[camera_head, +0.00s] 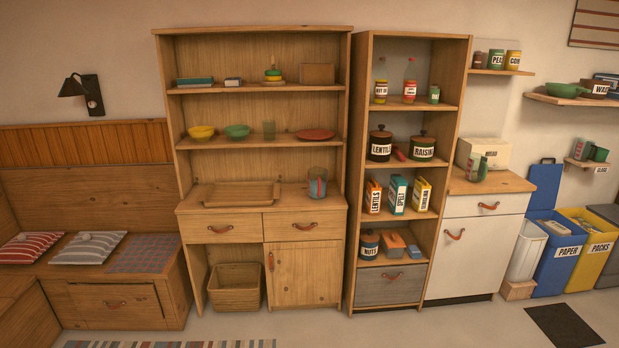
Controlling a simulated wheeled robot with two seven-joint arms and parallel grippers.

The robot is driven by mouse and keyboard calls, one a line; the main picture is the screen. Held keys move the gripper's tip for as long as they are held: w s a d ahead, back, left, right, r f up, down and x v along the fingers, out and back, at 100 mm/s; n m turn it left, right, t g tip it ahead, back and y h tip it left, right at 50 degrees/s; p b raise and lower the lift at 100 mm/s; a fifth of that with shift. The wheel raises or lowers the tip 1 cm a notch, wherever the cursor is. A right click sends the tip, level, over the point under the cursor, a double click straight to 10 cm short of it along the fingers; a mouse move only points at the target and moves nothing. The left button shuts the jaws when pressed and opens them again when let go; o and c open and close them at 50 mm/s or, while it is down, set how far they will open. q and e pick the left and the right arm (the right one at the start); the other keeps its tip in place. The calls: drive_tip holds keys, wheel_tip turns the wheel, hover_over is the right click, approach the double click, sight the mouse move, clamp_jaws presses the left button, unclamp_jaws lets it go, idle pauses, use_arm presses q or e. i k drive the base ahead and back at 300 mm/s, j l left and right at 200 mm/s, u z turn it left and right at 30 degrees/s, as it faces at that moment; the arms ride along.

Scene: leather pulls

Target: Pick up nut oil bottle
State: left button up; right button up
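A small bottle with a white label that seems to read "NUT OI" (380,89) stands upright on the top shelf of the tall narrow shelf unit, at the left. Its upper part is clear and its lower part is yellowish. A second bottle with a red top (410,88) stands upright to its right, apart from it; its label is too small to read. Neither of my grippers shows in the head view.
The narrow unit (466,75) stands between a wide wooden hutch (230,138) and a white cabinet (470,258). Jars and boxes fill the lower shelves. The floor (400,330) in front is clear.

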sight(381, 75)
drive_tip(key=i+z, duration=0.4)
drive_tip(key=i, duration=0.4)
drive_tip(key=i+j+z, duration=0.15)
drive_tip(key=i+z, duration=0.25)
drive_tip(key=i, duration=0.4)
